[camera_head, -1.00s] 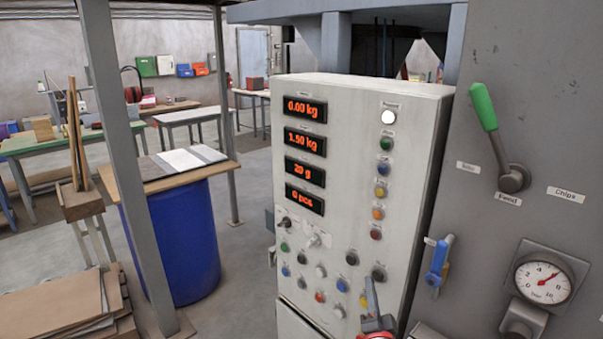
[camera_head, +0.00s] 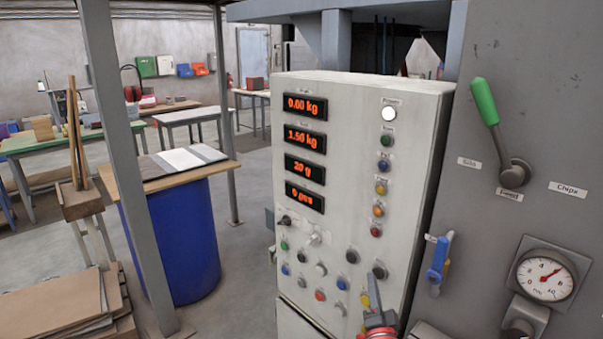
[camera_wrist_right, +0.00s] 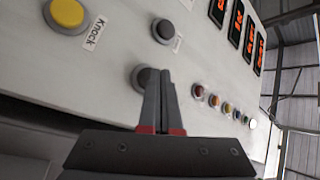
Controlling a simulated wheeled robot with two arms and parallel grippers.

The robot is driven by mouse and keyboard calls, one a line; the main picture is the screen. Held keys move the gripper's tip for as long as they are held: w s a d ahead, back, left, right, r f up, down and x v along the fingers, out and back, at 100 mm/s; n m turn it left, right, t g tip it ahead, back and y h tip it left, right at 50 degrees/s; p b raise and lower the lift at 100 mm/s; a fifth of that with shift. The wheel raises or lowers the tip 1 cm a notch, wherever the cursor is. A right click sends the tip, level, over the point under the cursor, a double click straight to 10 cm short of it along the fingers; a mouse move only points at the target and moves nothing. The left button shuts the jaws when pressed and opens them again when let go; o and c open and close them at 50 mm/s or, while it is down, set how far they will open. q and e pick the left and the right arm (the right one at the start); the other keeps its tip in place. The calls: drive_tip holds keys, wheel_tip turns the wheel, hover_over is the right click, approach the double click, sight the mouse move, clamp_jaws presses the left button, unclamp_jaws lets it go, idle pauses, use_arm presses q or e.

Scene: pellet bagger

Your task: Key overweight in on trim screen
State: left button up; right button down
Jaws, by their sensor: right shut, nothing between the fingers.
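The grey control panel (camera_head: 340,180) stands in the middle of the head view. Its displays (camera_head: 305,138) read 0.00 kg, 1.50 kg, 20 g and 0 pcs in orange. My right gripper (camera_head: 374,279) is shut and empty in front of the panel's lower right. In the right wrist view its fingertips (camera_wrist_right: 161,74) overlap a dark round button (camera_wrist_right: 143,80); I cannot tell whether they touch it. Another dark button (camera_wrist_right: 163,31) and the yellow Knock button (camera_wrist_right: 68,14) are close by. My left gripper is not in view.
A blue lever (camera_head: 438,262), a pressure gauge (camera_head: 546,276) and a green-handled selector (camera_head: 485,102) are on the grey machine to the right. A blue drum (camera_head: 185,240) and a grey post (camera_head: 130,170) stand to the left. Lit and coloured lamps line the panel's right side.

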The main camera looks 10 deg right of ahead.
idle(0.3)
drive_tip(key=shift+w+d+b, duration=0.25)
drive_tip(key=shift+d+b, duration=0.05)
idle(0.3)
drive_tip(key=shift+s+a, duration=0.5)
drive_tip(key=shift+a, duration=0.1)
drive_tip(key=shift+s+a+p, duration=0.5)
drive_tip(key=shift+s+a, duration=0.45)
drive_tip(key=shift+a, duration=0.25)
drive_tip(key=shift+s+a+p, duration=0.45)
drive_tip(key=shift+s+a, duration=0.45)
drive_tip(key=shift+a, duration=0.25)
idle(0.7)
